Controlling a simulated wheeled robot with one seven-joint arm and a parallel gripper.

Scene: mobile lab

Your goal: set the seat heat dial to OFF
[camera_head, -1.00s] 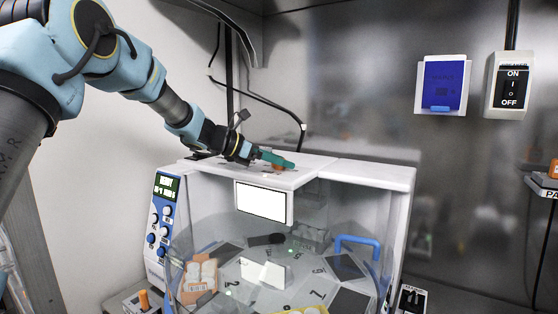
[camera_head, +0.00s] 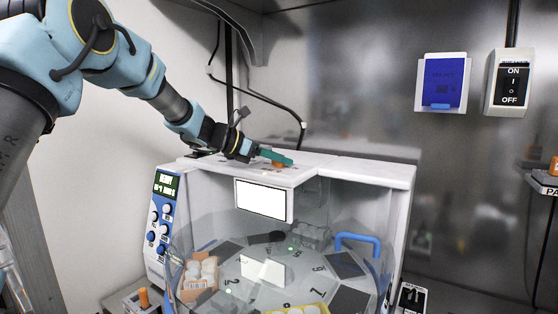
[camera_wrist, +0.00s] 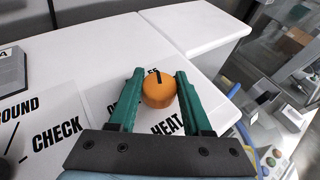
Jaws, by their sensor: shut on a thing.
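The seat heat dial is an orange round knob (camera_wrist: 158,92) with a black pointer line on its top. It stands on the white top of the machine, and a bit of orange shows in the head view (camera_head: 278,165). In the wrist view the pointer line points up the picture, towards partly hidden lettering behind the knob. The label beside it reads HEAT, with an O at left; the rest is covered. My gripper (camera_wrist: 159,74) has its green fingers on both sides of the knob, shut on it. It also shows in the head view (camera_head: 275,157).
The white machine (camera_head: 375,175) has a clear front and a blue control panel (camera_head: 160,222) at left. A card reading CHECK (camera_wrist: 45,130) lies left of the dial. A blue wall holder (camera_head: 443,82) and an ON/OFF breaker (camera_head: 510,84) are on the back wall.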

